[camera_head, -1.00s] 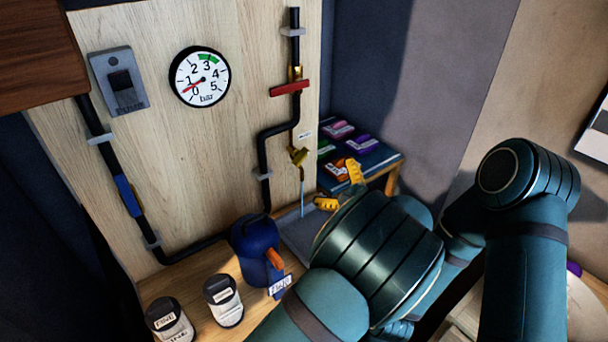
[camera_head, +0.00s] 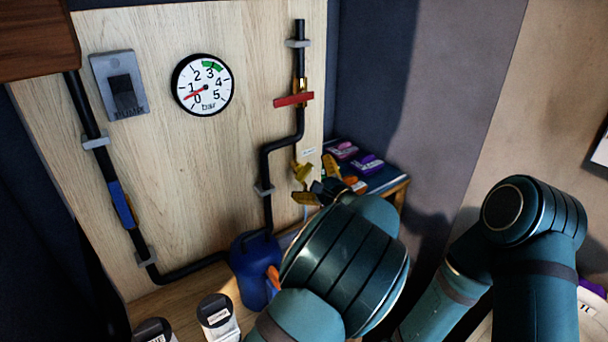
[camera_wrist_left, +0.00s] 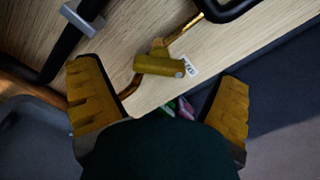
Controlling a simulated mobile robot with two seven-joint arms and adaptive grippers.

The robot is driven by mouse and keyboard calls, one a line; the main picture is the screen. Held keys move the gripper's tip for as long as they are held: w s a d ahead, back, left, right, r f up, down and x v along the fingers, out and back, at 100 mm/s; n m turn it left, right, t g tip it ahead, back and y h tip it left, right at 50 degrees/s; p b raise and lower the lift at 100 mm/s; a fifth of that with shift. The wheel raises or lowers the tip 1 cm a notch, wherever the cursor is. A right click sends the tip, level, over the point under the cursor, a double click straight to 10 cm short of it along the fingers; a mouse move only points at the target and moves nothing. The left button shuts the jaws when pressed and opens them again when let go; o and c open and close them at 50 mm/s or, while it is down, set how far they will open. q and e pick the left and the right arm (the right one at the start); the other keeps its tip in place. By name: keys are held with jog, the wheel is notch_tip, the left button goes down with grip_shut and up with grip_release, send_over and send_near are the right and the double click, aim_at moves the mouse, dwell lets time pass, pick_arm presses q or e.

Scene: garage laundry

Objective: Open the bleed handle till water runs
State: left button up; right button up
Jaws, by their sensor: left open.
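The yellow bleed handle (camera_head: 301,172) sits on the brass valve low on the right pipe of the wooden panel. In the left wrist view the bleed handle (camera_wrist_left: 158,65) lies crosswise ahead of the fingers, beside a small white tag. My left gripper (camera_head: 317,183) is open, with its yellow fingers just below and right of the handle. In the wrist view the left gripper (camera_wrist_left: 158,75) has a finger on either side of the handle, with gaps; I see no contact. The area below the valve is mostly hidden by my gripper, so I cannot tell whether water runs.
A red lever (camera_head: 293,99) crosses the pipe above. The pressure gauge (camera_head: 203,85) reads low, between 0 and 1. A blue container (camera_head: 254,268) stands below, beside white jars (camera_head: 217,318). A small table (camera_head: 391,184) with coloured packs is behind my gripper.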

aim_at(307, 174)
pick_arm(q)
jog(key=shift+x, duration=1.65)
jog(key=c, duration=1.2)
